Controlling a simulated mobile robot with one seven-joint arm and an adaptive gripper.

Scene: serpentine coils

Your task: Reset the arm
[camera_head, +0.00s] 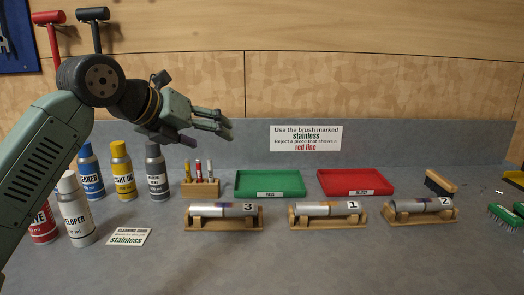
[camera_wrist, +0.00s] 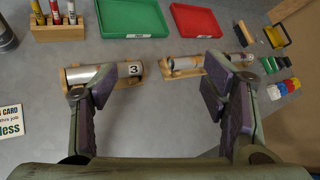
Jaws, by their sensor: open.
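My gripper (camera_head: 225,124) is raised above the bench at the left, pointing right, with nothing between its fingers. In the wrist view my gripper (camera_wrist: 160,88) shows its two fingers spread wide apart, with bare bench between them. Metal cylinders lie on wooden cradles below and to the right: cylinder 3 (camera_head: 223,210), cylinder 1 (camera_head: 322,209) and cylinder 2 (camera_head: 412,205). In the wrist view, the fingers partly cover cylinder 3 (camera_wrist: 83,75) and a second cylinder (camera_wrist: 208,60).
A green tray (camera_head: 270,183) and a red tray (camera_head: 355,182) stand at the back. Several spray cans (camera_head: 123,172), a marker holder (camera_head: 200,188) and a small card (camera_head: 128,237) are at left. Brushes (camera_head: 440,184) lie at right. A sign (camera_head: 306,138) is on the wall. The front bench is clear.

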